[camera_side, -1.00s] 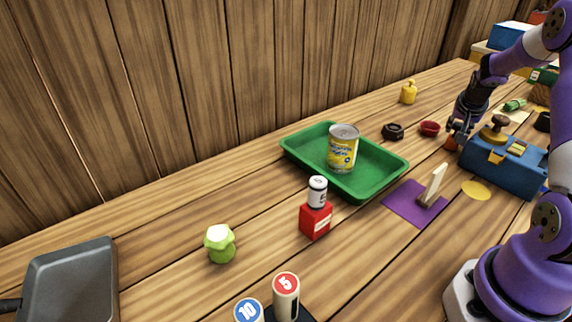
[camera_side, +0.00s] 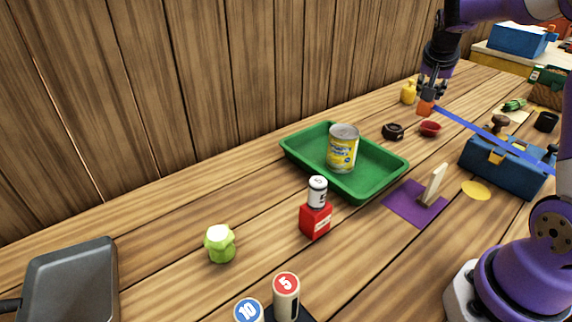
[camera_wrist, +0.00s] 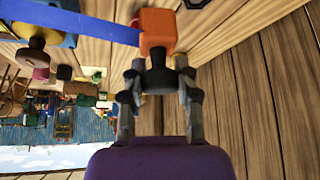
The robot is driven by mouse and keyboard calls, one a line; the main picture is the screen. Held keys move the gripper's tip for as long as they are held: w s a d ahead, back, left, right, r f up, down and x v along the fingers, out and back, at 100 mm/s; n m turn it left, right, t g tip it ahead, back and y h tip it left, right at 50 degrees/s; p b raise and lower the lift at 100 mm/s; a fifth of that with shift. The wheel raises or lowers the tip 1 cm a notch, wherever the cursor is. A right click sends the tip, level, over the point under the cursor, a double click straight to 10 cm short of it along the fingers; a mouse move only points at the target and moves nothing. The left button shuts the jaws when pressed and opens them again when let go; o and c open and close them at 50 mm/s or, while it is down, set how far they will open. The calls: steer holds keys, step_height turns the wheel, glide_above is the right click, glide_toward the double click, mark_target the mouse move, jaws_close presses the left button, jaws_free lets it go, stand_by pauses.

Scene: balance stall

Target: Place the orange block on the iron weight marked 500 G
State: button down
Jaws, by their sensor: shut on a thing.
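The orange block (camera_side: 427,108) is held between the fingertips of my gripper (camera_side: 432,92), raised above the table behind the red bowl. In the wrist view the orange block (camera_wrist: 157,22) sits at the fingertips of my gripper (camera_wrist: 157,62). A blue band (camera_side: 490,134) runs from beside the block to the right; I cannot tell whether it is attached. A dark, low, many-sided weight (camera_side: 393,132) stands on the table right of the green tray, below and left of my gripper. It looks like the iron weight, but its marking is not readable. Its top looks bare.
The red bowl (camera_side: 430,128) stands close right of the dark weight. A yellow weight (camera_side: 408,93) is behind it. The green tray (camera_side: 292,151) holds a yellow can (camera_side: 342,150). A blue toolbox (camera_side: 492,170) is at right, and a purple mat (camera_side: 402,208) in front.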

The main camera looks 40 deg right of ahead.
steer(key=w+a+r+n+t, duration=0.1)
steer(key=w+a+r, duration=0.2)
steer(key=w+a, duration=0.55)
glide_above(394, 127)
step_height(394, 127, down, 7)
steer(key=shift+n+y, duration=0.3)
steer(key=shift+f, duration=2)
steer(key=shift+f, duration=0.1)
steer(key=c, duration=0.6)
jaws_free()
